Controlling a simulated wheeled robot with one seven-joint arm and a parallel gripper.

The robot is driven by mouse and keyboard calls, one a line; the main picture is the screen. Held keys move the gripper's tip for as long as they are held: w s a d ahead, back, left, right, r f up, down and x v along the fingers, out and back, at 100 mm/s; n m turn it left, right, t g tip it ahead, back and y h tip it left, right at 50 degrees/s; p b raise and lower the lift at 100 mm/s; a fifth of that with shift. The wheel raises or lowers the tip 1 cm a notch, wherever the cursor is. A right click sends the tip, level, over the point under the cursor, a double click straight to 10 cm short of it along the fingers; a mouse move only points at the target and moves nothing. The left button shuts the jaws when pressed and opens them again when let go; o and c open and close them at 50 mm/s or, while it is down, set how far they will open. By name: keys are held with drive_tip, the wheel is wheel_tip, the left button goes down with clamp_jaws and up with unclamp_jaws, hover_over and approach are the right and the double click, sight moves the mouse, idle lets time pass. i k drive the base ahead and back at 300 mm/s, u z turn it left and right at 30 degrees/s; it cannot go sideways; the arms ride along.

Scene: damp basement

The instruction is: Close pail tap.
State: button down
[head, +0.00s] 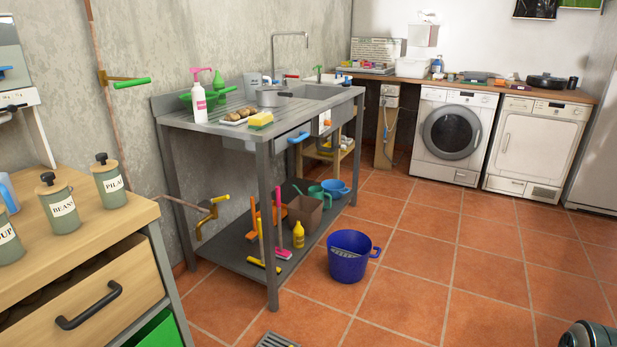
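A low brass tap (208,214) with a yellow lever (220,199) sticks out by the wall at the left end of the metal sink bench. Its lever points right and slightly up. A second lever, green (132,83), sits higher on the rusty wall pipe and points sideways to the right. No label shows which is the pail tap. A blue pail (348,257) stands upright on the floor in front of the bench, apart from both levers. I see no running water. My gripper is not in view.
A wooden drawer unit (110,285) with jars stands at the near left.

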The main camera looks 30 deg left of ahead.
sight(212, 202)
drive_tip(key=i, duration=3.6)
drive_tip(key=u, duration=3.6)
